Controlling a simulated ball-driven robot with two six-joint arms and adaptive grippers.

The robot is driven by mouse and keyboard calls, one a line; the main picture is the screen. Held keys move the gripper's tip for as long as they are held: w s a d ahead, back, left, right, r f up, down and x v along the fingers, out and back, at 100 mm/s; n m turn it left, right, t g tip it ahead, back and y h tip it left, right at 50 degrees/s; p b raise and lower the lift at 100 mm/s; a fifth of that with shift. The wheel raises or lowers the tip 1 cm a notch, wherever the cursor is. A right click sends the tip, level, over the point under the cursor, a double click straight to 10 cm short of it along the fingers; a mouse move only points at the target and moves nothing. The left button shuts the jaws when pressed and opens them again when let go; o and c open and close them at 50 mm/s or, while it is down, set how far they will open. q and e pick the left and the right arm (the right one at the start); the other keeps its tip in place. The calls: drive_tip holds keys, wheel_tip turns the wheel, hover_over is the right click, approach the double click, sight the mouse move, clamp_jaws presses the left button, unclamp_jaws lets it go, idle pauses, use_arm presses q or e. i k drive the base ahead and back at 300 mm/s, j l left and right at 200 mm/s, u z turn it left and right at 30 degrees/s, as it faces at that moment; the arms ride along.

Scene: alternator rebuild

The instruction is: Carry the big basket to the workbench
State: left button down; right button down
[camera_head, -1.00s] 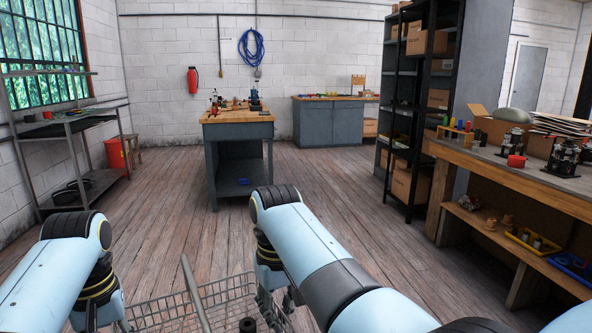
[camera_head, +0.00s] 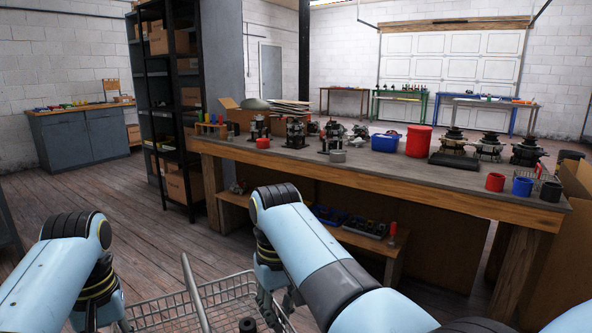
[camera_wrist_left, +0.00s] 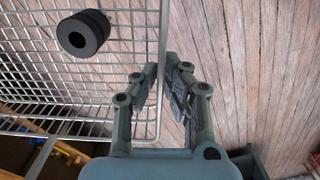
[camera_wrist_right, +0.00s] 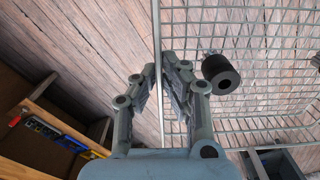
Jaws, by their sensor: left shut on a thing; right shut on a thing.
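The big wire basket (camera_head: 160,307) hangs low in front of me, at the bottom of the head view. A grey bar, apparently its handle, rises across it. My left gripper (camera_wrist_left: 168,66) is shut on its rim on one side. My right gripper (camera_wrist_right: 160,66) is shut on the opposite rim. A black ring-shaped part (camera_wrist_left: 83,34) lies in the basket; a black part also shows in the right wrist view (camera_wrist_right: 221,74). A long wooden-edged workbench (camera_head: 400,182) stands ahead, crossing to the right.
A grey cabinet bench (camera_head: 82,138) is at the far left. Floor shows at left.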

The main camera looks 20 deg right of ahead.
sight(430, 172)
drive_tip(key=z, duration=1.5)
drive_tip(key=i+j+z, duration=0.6)
drive_tip(key=i+j, duration=1.35)
drive_tip(key=j, duration=0.25)
drive_tip(key=i+j, duration=0.1)
drive_tip(key=i, duration=0.5)
drive_tip(key=i+j, duration=0.1)
drive_tip(key=i, duration=0.5)
